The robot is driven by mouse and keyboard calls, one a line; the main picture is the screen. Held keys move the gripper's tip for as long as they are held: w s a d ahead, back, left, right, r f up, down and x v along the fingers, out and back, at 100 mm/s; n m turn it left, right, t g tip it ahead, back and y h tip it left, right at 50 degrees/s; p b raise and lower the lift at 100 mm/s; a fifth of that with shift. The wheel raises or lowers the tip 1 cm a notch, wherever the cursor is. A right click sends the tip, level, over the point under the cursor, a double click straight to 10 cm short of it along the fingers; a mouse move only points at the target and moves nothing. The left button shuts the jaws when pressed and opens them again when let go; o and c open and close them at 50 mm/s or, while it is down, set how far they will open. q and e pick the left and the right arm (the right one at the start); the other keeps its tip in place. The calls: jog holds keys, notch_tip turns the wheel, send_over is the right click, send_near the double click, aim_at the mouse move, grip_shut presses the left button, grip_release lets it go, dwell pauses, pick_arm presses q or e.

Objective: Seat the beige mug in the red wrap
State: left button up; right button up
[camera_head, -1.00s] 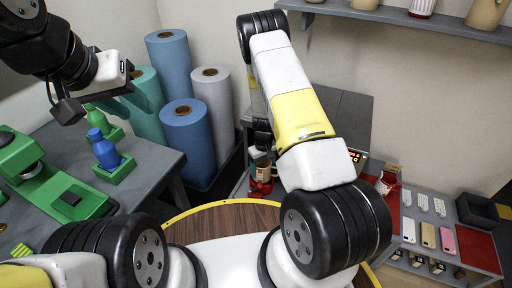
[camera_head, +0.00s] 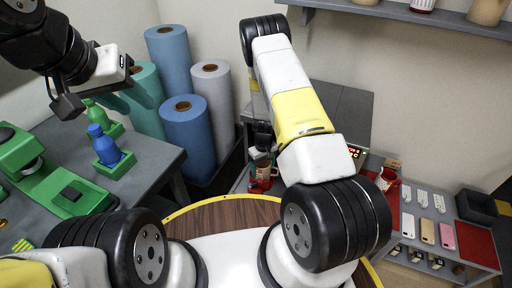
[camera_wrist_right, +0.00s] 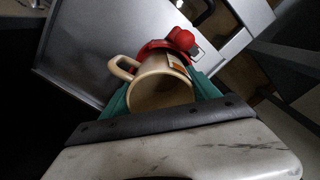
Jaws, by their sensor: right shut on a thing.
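The beige mug (camera_wrist_right: 160,92) is held between the teal fingers of my right gripper (camera_wrist_right: 162,96), its open mouth facing the wrist camera and its handle to the upper left. The red wrap (camera_wrist_right: 158,48), with a red knob beside it, shows just beyond the mug. The mug overlaps it in this view, so I cannot tell how deep it sits. In the head view the mug (camera_head: 263,168) is small above the red wrap (camera_head: 264,183), partly hidden by my right arm. My left gripper (camera_head: 130,98) hangs empty at the upper left, its teal fingers apart.
A grey table (camera_head: 160,160) at left holds green and blue bottles and a green press (camera_head: 55,185). Tall rolls (camera_head: 188,130) stand behind it. At right, a grey bench (camera_head: 425,265) carries phone cases and a red mat (camera_head: 468,243). A shelf (camera_head: 400,15) runs above.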

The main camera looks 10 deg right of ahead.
dwell(0.3)
jog(key=o, duration=1.9)
jog(key=shift+c, duration=0.2)
notch_tip(320, 180, up, 8)
jog(key=shift+f, duration=0.1)
